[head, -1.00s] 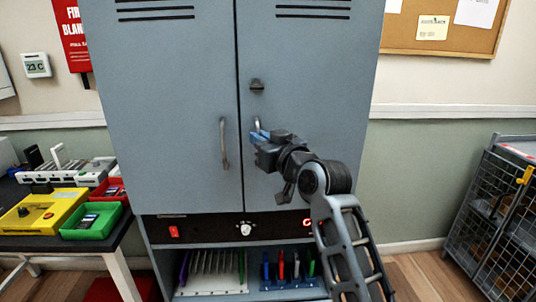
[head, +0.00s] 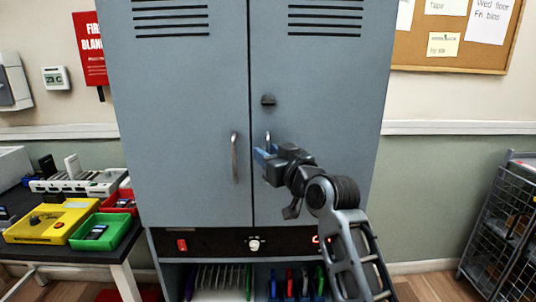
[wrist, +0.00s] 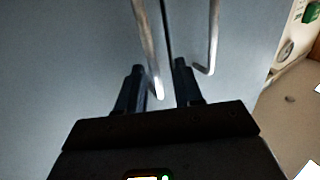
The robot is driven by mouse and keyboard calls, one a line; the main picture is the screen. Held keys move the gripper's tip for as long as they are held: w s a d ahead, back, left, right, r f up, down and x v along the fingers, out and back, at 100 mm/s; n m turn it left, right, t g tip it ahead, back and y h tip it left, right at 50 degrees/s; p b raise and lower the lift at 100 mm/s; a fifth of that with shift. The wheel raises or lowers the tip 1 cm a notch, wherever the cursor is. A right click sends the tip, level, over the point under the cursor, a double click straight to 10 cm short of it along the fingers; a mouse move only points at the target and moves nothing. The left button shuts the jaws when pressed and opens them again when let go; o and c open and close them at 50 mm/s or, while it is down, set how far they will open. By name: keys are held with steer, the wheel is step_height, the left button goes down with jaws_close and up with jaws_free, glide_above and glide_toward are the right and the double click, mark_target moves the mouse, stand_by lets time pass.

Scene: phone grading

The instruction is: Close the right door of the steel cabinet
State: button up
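The grey steel cabinet (head: 180,110) stands ahead. Its right door (head: 325,90) looks flush with the left door (head: 190,150), with a thin dark seam between them. My gripper (head: 264,154) is in front of the right door at its handle (head: 268,138), whose lower part it hides in the head view. In the wrist view, my gripper's (wrist: 158,66) two dark fingers are apart.
A black latch knob (head: 268,100) sits above the right handle. Below the doors are a control panel (head: 210,243) and a rack shelf. A wire cage (head: 500,230) stands right.

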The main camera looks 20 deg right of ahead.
steer(key=s+d+b, duration=0.1)
steer(key=s, duration=0.6)
steer(key=shift+s, duration=0.2)
steer(key=shift+d, duration=0.1)
steer(key=s+f+m+g+h, duration=0.2)
steer(key=s+f+h, duration=0.1)
steer(key=s+f, duration=1.85)
steer(key=s+r, duration=0.2)
steer(key=s, duration=1.2)
steer(key=s+r+g, duration=0.1)
steer(key=s+r, duration=0.1)
steer(key=s, duration=1.2)
steer(key=shift+s+a, duration=0.2)
steer(key=shift+a, duration=0.25)
steer(key=shift+c, duration=0.4)
